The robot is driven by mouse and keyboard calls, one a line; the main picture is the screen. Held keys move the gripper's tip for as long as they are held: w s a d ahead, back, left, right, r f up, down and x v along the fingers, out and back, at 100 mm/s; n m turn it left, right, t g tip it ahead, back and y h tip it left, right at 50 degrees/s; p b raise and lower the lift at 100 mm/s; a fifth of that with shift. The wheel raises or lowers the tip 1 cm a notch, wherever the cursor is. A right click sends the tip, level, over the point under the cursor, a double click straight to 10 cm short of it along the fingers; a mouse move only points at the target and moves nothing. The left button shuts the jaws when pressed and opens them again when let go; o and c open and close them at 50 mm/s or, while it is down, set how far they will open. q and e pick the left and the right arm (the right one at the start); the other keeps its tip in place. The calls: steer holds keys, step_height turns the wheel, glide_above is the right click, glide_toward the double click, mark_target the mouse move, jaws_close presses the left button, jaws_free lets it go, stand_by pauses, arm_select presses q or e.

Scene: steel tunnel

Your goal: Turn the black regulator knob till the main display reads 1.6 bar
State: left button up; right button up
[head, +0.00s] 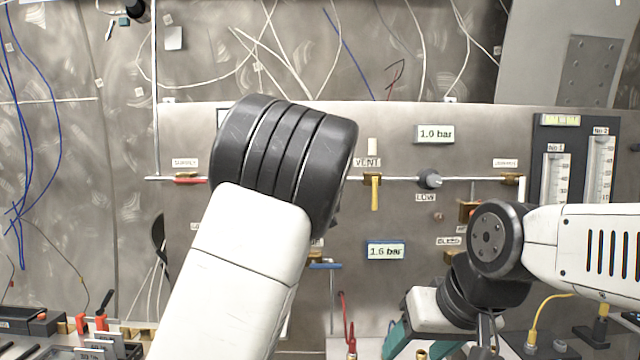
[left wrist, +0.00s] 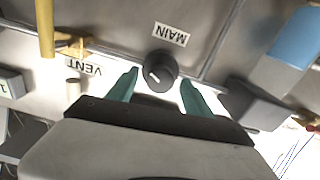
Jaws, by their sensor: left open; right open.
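The black regulator knob (left wrist: 160,71) with a white pointer mark shows in the left wrist view, below a MAIN label (left wrist: 171,34) that appears upside down. My left gripper (left wrist: 158,80) is open, with one green finger on each side of the knob; I cannot tell whether they touch it. In the head view my left arm hides the knob and its gripper. The main display cannot be made out; a small panel edge (head: 221,118) shows beside my arm. My right gripper (head: 420,350) is open at the bottom edge, its fingertips partly cut off.
A 1.0 bar display (head: 435,134) sits above the grey LOW knob (head: 430,179). A blue-framed 1.6 bar display (head: 385,251) sits lower. The yellow VENT lever (head: 375,193) hangs right of my left arm. Gauges (head: 578,165) stand at right.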

arm_select(q)
steer(key=shift+c, duration=0.5)
jaws_close()
steer(key=shift+m, duration=0.4)
steer(key=shift+o, duration=0.5)
jaws_free()
